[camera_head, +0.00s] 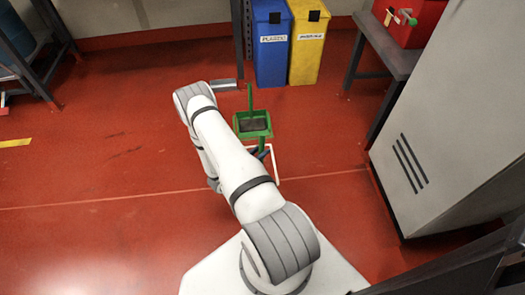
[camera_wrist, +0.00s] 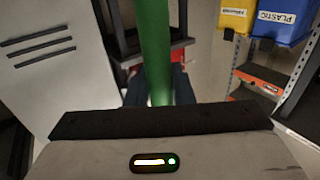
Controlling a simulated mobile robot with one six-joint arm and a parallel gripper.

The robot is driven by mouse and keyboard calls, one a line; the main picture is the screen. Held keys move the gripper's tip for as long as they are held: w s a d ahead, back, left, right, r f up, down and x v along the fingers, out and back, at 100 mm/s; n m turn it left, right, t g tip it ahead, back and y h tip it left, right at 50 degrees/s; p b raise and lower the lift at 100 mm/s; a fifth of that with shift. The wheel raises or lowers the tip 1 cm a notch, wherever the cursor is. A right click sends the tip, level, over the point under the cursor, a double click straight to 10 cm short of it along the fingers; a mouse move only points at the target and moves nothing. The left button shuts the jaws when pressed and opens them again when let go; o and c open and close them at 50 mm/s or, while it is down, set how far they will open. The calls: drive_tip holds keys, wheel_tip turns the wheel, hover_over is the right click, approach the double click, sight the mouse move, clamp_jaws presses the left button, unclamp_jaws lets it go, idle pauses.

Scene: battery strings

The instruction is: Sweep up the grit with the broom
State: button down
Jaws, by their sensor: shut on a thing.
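A green pole (camera_wrist: 157,55), which looks like the broom's handle, runs up the middle of the wrist view. My gripper (camera_wrist: 158,80) is shut on it, with a dark finger on each side. In the head view a short piece of green pole (camera_head: 262,143) shows just right of my arm, beside the dark finger parts. The broom head cannot be made out. A green dustpan (camera_head: 268,130) with an upright green handle (camera_head: 250,97) is on the red floor just beyond. Its inside looks dark; I cannot tell whether that is grit. No separate grit can be made out.
A blue bin (camera_head: 271,55) and a yellow bin (camera_head: 306,50) stand at the back. A grey cabinet (camera_head: 440,130) and a table with a red box (camera_head: 408,20) are at right.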

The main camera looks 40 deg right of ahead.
drive_tip(key=shift+f+b, duration=0.3)
drive_tip(key=shift+f, duration=0.05)
drive_tip(key=w+d+b, duration=0.5)
drive_tip(key=w+d, duration=0.1)
drive_tip(key=w, duration=0.4)
drive_tip(key=w+d+b, duration=0.5)
drive_tip(key=w+d, duration=0.2)
drive_tip(key=w, duration=0.4)
drive_tip(key=shift+w, duration=0.15)
idle(2.1)
